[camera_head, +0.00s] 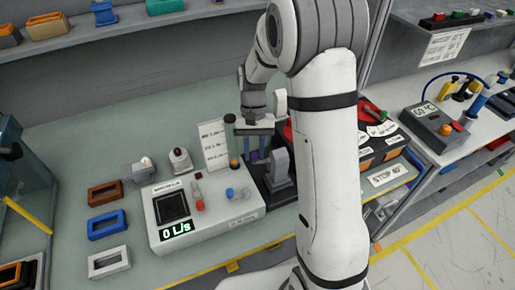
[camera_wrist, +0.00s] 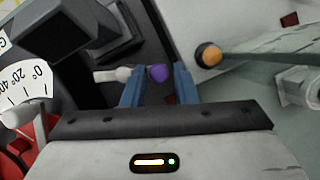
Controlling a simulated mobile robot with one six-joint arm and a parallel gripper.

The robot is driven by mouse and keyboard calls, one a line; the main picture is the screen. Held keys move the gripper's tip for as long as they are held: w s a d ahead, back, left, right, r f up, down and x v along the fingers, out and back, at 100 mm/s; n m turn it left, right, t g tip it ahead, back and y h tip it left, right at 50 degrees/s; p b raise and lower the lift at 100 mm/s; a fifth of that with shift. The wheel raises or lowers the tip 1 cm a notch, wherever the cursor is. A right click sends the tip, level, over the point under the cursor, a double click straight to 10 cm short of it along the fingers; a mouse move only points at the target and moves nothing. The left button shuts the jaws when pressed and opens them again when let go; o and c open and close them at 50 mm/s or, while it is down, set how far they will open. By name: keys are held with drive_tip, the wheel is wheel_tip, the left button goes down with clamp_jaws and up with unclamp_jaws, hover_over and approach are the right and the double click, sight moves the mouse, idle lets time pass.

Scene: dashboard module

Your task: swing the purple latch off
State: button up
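In the wrist view, the purple latch knob (camera_wrist: 158,74) sits at the end of a short pale lever (camera_wrist: 118,74) that points left toward a dark block. My gripper (camera_wrist: 157,84) is open, with one blue finger on each side of the knob's place and visible gaps between. I cannot tell whether either finger touches the latch. In the head view, my gripper (camera_head: 254,142) points down over the dark module behind the white meter box. A small bit of the purple latch (camera_head: 251,156) shows by the fingers; my arm and gripper hide much of the module.
An orange-topped post (camera_wrist: 208,55) stands close to the right finger. A dark block (camera_wrist: 75,25) and a white dial (camera_wrist: 24,88) lie to the left. In the head view, the white meter box (camera_head: 202,214) with a "0 L/s" display stands in front.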

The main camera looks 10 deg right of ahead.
drive_tip(key=shift+o, duration=1.2)
drive_tip(key=shift+w+r, duration=0.1)
drive_tip(key=shift+r, duration=0.05)
drive_tip(key=v, duration=0.7)
drive_tip(key=shift+r+b, duration=0.3)
drive_tip(key=shift+b, duration=0.1)
drive_tip(key=shift+d, duration=0.1)
drive_tip(key=s+f+m, duration=0.1)
drive_tip(key=f+m, duration=0.1)
drive_tip(key=s+f+m+t+y, duration=0.1)
drive_tip(key=f+m, duration=0.1)
drive_tip(key=s+f+m+y, duration=0.1)
drive_tip(key=f+m, duration=0.2)
drive_tip(key=shift+s, duration=0.15)
